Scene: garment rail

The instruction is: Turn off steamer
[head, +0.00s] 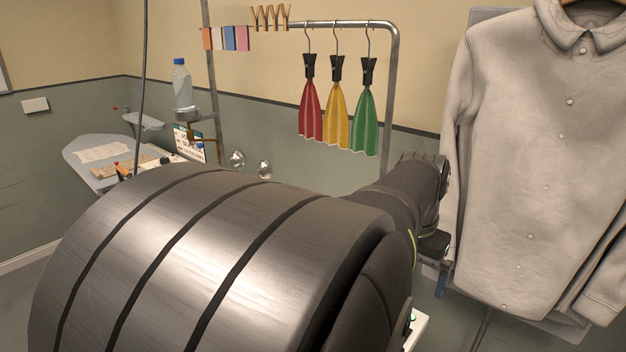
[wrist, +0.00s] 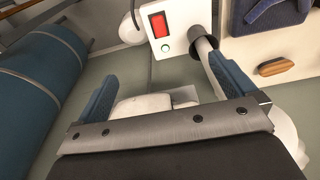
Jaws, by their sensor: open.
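In the wrist view a white unit, which looks like the steamer (wrist: 180,14), stands at the top centre. It bears a red rocker switch (wrist: 160,24) in a black frame, with a small green light below it that looks lit. My gripper (wrist: 164,72) is open and empty, its two blue fingers spread below the switch and apart from it. In the head view my arm hides most of the steamer; a white corner with a green spot (head: 416,328) shows low beside it. One blue finger of my gripper (head: 441,284) shows there, in front of the grey shirt.
The grey shirt (head: 545,150) hangs at the right. Red, yellow and green cloths (head: 337,115) hang from the metal rail (head: 391,90). In the wrist view a blue roll (wrist: 35,110) lies left, and a wooden-handled thing (wrist: 275,67) lies right.

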